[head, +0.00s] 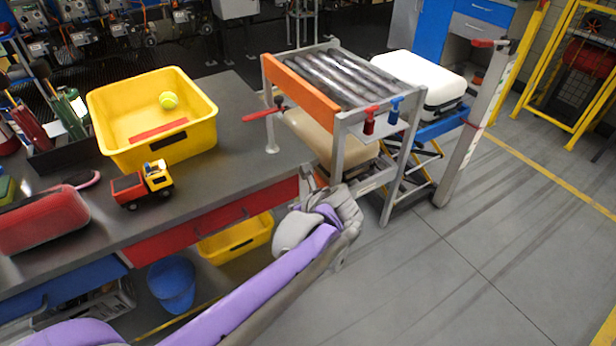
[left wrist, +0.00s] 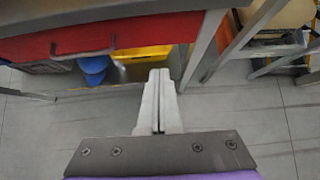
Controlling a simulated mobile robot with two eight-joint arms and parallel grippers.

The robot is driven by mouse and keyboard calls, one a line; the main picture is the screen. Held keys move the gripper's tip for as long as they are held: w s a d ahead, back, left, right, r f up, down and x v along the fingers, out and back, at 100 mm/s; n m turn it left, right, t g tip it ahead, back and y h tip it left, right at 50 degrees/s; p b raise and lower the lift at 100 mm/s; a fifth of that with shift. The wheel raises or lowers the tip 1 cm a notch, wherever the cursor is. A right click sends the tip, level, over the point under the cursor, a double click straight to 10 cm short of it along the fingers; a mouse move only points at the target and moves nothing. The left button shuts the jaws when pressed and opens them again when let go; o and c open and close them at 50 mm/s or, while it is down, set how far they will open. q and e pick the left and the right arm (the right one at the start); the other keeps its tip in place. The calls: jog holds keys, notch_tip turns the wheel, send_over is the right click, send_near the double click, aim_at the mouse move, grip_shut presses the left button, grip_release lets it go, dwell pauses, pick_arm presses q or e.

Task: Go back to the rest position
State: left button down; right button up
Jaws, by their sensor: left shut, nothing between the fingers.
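My left arm, purple and grey, crosses the bottom of the head view. Its wrist is in front of the workbench (head: 215,205) edge, over the floor. My left gripper (left wrist: 160,76) shows in the left wrist view with its two pale fingers shut together and nothing between them. It points toward the lower part of the bench and touches nothing that I can see. In the head view the fingers are mostly hidden by the wrist. My right gripper is in neither view.
On the bench are a yellow bin (head: 195,140) with a tennis ball (head: 168,100), a toy truck (head: 143,186) and a red case (head: 40,220). A roller conveyor (head: 290,75) stands behind my wrist. Floor at right is clear.

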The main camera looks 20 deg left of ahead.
pick_arm(q)
jog(key=s+d+f+n+g+h, duration=0.1)
jog(key=s+f+n+h, duration=0.25)
jog(key=s+n, duration=0.9)
jog(key=s+d+f+n+h, duration=0.1)
jog(key=s+f+n+h, duration=0.25)
jog(key=s+n, duration=0.9)
notch_tip(320, 180, up, 15)
jog(key=w+n+p, duration=0.1)
jog(key=w+p, duration=0.1)
jog(key=p, duration=1.2)
jog(key=shift+w+a+t, duration=0.15)
jog(key=shift+w+t, duration=0.05)
jog(key=shift+t, duration=0.1)
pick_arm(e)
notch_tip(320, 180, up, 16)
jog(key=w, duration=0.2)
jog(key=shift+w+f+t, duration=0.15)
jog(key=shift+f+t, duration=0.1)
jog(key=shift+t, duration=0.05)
pick_arm(q)
jog(key=shift+s, duration=0.1)
